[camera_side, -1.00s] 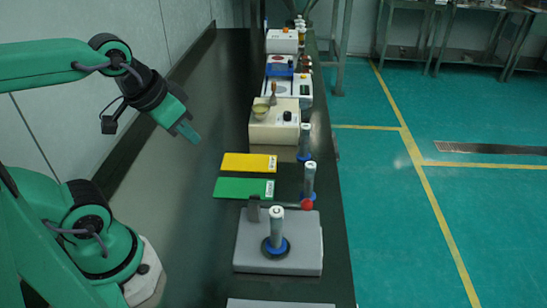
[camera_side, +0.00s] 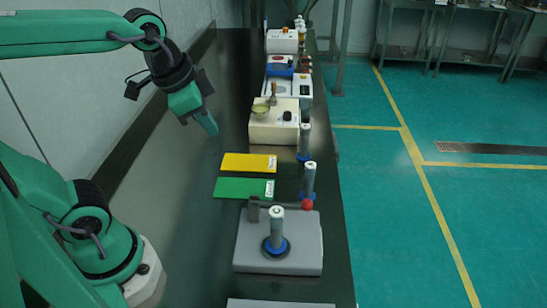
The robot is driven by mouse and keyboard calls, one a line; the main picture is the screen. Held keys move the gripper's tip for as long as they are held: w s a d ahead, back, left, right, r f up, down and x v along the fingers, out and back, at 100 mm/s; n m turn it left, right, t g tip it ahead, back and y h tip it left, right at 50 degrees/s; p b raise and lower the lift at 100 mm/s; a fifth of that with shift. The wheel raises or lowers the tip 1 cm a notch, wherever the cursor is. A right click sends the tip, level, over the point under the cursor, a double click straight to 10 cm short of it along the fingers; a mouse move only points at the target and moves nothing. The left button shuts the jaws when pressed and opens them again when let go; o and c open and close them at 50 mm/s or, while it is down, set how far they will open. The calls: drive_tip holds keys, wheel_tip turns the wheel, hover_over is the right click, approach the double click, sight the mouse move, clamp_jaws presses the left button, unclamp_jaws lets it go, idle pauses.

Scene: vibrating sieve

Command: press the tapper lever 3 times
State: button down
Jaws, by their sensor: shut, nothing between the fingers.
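The tapper lever's red ball knob (camera_side: 307,205) shows at the back right of a grey base block (camera_side: 308,240). A short dark grey post (camera_side: 253,210) stands at the block's back left. A thin bar seems to run from the post towards the knob, partly hidden by a silver cylinder (camera_side: 277,222) on a blue-and-dark ring. My gripper (camera_side: 208,122) is shut and empty. It hangs in the air over the dark bench, up and to the left of the lever in the picture, well apart from it.
A green plate (camera_side: 244,188) and a yellow plate (camera_side: 248,163) lie behind the base. Another silver cylinder (camera_side: 308,178) stands near the bench's right edge. A cream device (camera_side: 273,128) stands farther back. The bench left of these is clear.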

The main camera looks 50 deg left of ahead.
drive_tip(key=w+d+m+g, duration=0.2)
drive_tip(key=w+d+m, duration=0.45)
drive_tip(key=m, duration=0.35)
drive_tip(key=m+g, duration=0.3)
drive_tip(key=m, duration=0.9)
hover_over(308, 200)
drive_tip(key=shift+f, duration=1.25)
drive_tip(key=shift+f, duration=0.15)
wheel_tip(308, 200, down, 14)
drive_tip(key=shift+r, duration=0.15)
